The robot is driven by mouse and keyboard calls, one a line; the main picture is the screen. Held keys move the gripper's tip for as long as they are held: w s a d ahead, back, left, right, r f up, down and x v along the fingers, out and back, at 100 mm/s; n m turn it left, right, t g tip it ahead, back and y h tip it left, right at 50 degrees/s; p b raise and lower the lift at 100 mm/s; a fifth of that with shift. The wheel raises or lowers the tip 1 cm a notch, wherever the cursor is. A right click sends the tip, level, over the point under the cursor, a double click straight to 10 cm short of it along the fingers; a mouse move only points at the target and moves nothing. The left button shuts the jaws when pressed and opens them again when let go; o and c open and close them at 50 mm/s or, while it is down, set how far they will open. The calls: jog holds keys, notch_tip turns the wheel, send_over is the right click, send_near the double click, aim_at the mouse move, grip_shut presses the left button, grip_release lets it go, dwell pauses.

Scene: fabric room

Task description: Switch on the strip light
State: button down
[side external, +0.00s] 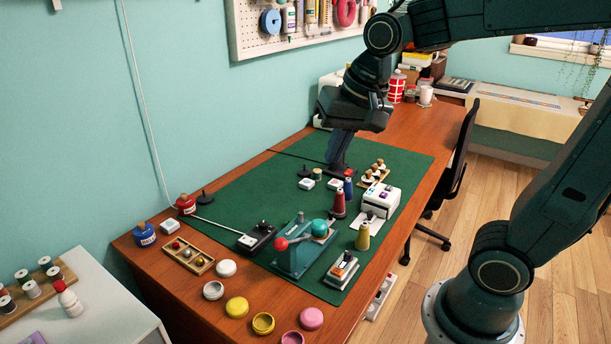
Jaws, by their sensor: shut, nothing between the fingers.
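My gripper (336,166) is shut and empty, pointing down over the far part of the green mat (225,213). No strip light can be made out. A black switch box (257,238) with a small knob on top lies on the near left of the mat. A white cord (147,115) runs down the wall towards it. A small switch unit (342,269) with an orange-red part sits on a pale base at the mat's near right edge. A white box (381,201) with coloured buttons stands at the right edge. Labels are too small to read. My gripper is apart from these controls.
A teal press (296,255) with a red ball knob stands on the near mat. A dark red cone (339,204) and a yellow cone (362,236) stand to its right. Round tins and a wooden tray (187,255) line the near edge. The mat's left middle is mostly clear.

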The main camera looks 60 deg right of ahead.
jog(key=w+f+m+g, duration=0.1)
jog(key=w+f+m, duration=0.3)
jog(key=w, duration=0.5)
jog(key=m+g, duration=0.3)
jog(key=m, duration=1.2)
send_over(252, 241)
notch_tip(252, 241, down, 22)
jog(key=r, duration=0.1)
jog(key=shift+f, duration=2.45)
jog(key=shift+f, duration=0.3)
jog(key=shift+f, duration=0.7)
jog(key=shift+f, duration=0.35)
jog(key=shift+f, duration=0.35)
